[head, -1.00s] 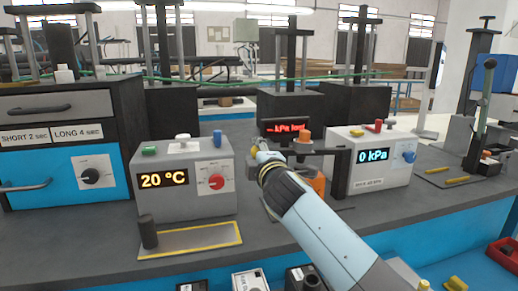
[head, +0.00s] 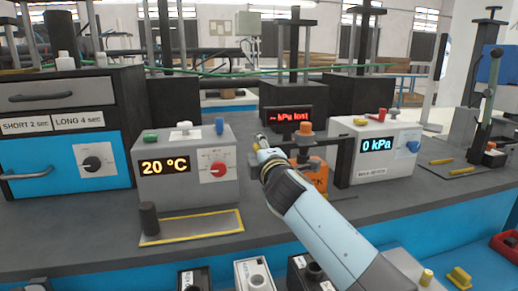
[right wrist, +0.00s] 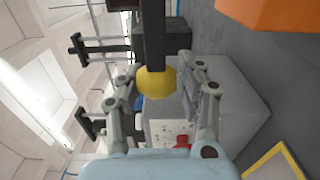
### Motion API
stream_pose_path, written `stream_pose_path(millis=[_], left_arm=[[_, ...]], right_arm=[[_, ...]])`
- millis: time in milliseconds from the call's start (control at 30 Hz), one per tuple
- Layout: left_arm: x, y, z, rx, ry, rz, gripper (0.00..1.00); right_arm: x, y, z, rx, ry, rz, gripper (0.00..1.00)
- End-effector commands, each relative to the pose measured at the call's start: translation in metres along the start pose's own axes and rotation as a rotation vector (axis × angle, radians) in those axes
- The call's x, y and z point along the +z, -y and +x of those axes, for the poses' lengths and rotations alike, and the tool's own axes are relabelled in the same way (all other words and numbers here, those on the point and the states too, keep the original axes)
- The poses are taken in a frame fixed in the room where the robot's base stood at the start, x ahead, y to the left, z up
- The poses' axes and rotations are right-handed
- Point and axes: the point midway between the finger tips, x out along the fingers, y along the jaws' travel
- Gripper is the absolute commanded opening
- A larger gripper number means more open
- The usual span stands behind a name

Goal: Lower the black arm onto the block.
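The black arm (head: 326,143) runs left from a dark upright beside the white 0 kPa box, with an orange knob (head: 305,128) on top. The orange block (head: 312,178) is below it, partly hidden by my right arm. My right gripper (head: 261,142) is at the black arm's left end. In the right wrist view, the yellow knob (right wrist: 156,82) at the end of the black arm (right wrist: 154,30) sits between my fingers, which appear to close on both sides of it. The orange block (right wrist: 270,12) shows at the top right there. My left gripper is not in view.
A grey box reading 20 °C (head: 185,170) stands left of my gripper, with a yellow-edged plate (head: 190,228) before it. The white 0 kPa box (head: 375,150) stands right. A red-lettered display (head: 286,118) is behind.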

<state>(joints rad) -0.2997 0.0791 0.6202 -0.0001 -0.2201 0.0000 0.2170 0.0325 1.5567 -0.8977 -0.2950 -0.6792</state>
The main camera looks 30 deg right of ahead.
Motion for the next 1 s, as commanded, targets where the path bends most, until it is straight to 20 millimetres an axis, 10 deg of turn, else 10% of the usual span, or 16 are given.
stream_pose_path(millis=[167, 533, 1000], left_arm=[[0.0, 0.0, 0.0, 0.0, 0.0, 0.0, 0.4], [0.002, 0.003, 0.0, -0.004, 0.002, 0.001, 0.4], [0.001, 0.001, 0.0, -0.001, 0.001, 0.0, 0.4]], right_arm=[[0.0, 0.005, -0.001, -0.008, 0.0, 0.001, 0.58], [0.0, 0.003, -0.009, -0.004, 0.0, 0.002, 0.58], [0.0, 0.003, -0.102, -0.006, 0.0, 0.004, 0.58]])
